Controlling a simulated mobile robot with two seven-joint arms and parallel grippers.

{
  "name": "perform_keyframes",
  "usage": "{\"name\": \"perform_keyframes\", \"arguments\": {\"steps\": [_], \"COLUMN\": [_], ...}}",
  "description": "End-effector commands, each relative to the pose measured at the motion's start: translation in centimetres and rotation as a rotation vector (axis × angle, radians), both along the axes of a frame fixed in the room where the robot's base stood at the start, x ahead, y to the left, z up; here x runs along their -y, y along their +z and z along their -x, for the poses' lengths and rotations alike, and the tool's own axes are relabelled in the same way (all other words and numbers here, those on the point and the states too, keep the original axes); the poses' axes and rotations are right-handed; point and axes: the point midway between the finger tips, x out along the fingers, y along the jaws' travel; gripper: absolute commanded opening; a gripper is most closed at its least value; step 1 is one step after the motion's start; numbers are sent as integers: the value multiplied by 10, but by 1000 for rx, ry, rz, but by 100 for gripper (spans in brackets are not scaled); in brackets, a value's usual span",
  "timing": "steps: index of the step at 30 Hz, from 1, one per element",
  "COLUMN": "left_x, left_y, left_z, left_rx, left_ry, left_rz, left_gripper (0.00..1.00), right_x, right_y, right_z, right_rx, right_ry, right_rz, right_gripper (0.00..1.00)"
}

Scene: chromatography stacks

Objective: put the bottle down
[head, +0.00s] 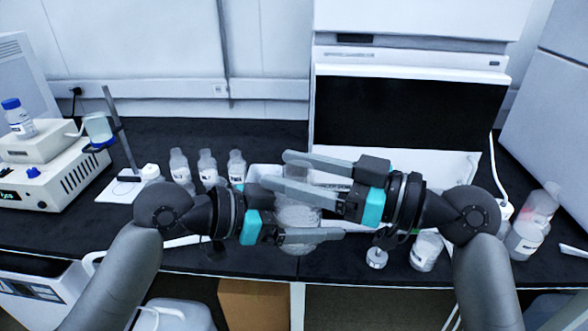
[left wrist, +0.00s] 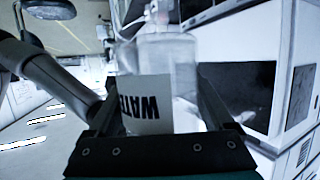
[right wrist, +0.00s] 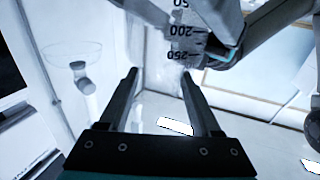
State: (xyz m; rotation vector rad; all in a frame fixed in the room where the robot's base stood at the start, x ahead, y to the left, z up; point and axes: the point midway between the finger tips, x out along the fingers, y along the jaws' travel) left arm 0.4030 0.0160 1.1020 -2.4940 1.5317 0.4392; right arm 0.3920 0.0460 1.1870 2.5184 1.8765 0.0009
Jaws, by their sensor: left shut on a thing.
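A clear bottle (head: 298,215) is held above the front of the dark bench, partly hidden by the fingers. My left gripper (head: 320,228) is shut on it. In the left wrist view the bottle, with a white label reading WATER (left wrist: 150,105), sits between the fingers. My right gripper (head: 275,169) reaches in from the right, its fingers apart over the bottle in the head view. In the right wrist view its jaws are open with nothing between them, and graduation marks on clear glass (right wrist: 186,35) show beyond the fingertips.
Three labelled bottles (head: 207,166) stand at the back, beside a white tray (head: 262,174) partly behind the grippers. A jar (head: 427,252) and a small flask (head: 376,258) stand front right. More bottles (head: 523,240) stand far right. A large white instrument (head: 410,65) is behind.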

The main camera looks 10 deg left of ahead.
Motion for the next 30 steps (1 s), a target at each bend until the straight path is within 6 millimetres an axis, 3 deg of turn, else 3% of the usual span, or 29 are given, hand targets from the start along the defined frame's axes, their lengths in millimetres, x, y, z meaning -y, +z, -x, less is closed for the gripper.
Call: {"name": "perform_keyframes", "arguments": {"steps": [2,16,24,25,28,30], "left_x": [0,0,0,0,0,0], "left_y": [1,1,1,1,1,1], "left_z": [0,0,0,0,0,0], "left_rx": [2,2,2,2,2,2], "left_ry": [1,1,1,1,1,1], "left_rz": [2,2,2,2,1,1], "left_gripper": [6,6,6,89,100,100], "right_x": [0,0,0,0,0,0], "right_y": [0,0,0,1,1,1], "right_z": [0,0,0,0,0,0], "right_rx": [0,0,0,2,2,2], "right_ry": [0,0,0,-1,-1,-1], "right_rz": [0,0,1,-2,-2,-2], "right_gripper": [54,2,0,0,0,0]}}
